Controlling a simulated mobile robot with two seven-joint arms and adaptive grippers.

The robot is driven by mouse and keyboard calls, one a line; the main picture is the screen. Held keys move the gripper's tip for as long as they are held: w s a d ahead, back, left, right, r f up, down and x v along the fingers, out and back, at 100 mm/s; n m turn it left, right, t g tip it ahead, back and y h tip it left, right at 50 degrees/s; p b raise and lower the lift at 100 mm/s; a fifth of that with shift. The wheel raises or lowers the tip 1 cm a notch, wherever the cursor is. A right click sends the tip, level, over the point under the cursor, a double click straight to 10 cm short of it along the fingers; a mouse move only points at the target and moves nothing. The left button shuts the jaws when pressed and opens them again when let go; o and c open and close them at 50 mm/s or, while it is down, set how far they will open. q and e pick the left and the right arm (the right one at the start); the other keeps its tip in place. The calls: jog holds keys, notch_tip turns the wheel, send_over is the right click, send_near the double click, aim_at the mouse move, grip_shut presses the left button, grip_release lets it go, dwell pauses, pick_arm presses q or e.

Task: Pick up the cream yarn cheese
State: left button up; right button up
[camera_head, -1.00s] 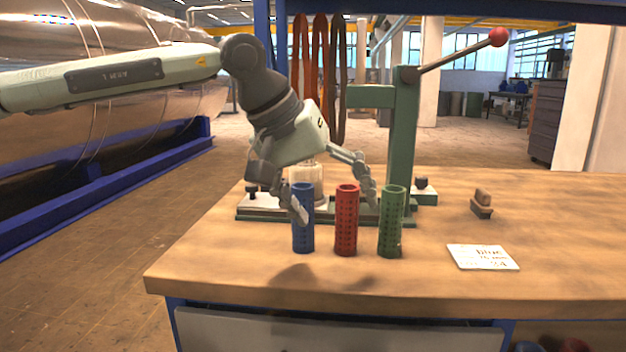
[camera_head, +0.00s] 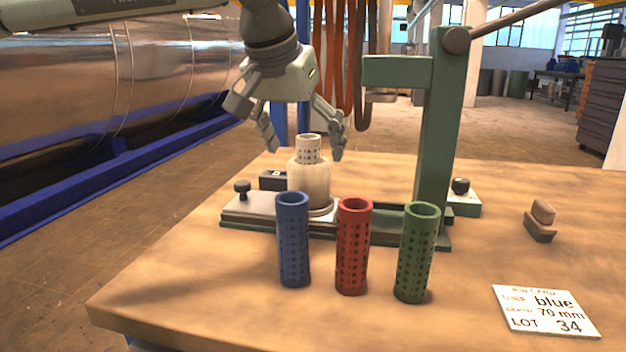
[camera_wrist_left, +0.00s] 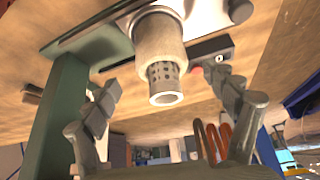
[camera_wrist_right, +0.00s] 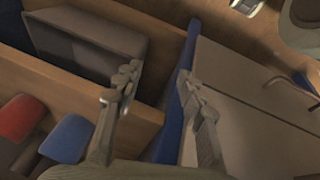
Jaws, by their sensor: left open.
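The cream yarn cheese (camera_head: 310,182) stands upright on the base of a green press, with a pale perforated tube (camera_head: 309,146) sticking out of its top. My left gripper (camera_head: 305,151) is open above it, fingers pointing down on either side of the tube's top. In the left wrist view the yarn cheese (camera_wrist_left: 159,42) and its tube sit between the spread fingers (camera_wrist_left: 163,84), with a gap on both sides and no contact visible. My right gripper (camera_wrist_right: 158,78) is open and empty in the right wrist view, away from the cheese.
Blue (camera_head: 293,240), red (camera_head: 353,247) and green (camera_head: 416,253) perforated tubes stand in front of the press (camera_head: 432,130). A job card (camera_head: 545,311) reading blue, 70 mm, lot 34 lies at right. A small brush-like block (camera_head: 541,220) sits behind it.

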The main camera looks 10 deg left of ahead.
aim_at(309, 171)
pick_arm(q)
jog(key=shift+w+f, duration=0.2)
jog(key=shift+f, duration=0.35)
jog(key=x, duration=0.5)
jog(key=shift+s+a, duration=0.1)
pick_arm(e)
jog(key=shift+s+f, duration=0.25)
jog(key=shift+f, duration=0.15)
pick_arm(q)
jog(key=shift+c, duration=0.6)
jog(key=c, duration=1.3)
pick_arm(e)
jog(key=shift+w, duration=0.1)
pick_arm(q)
jog(key=shift+o, duration=0.2)
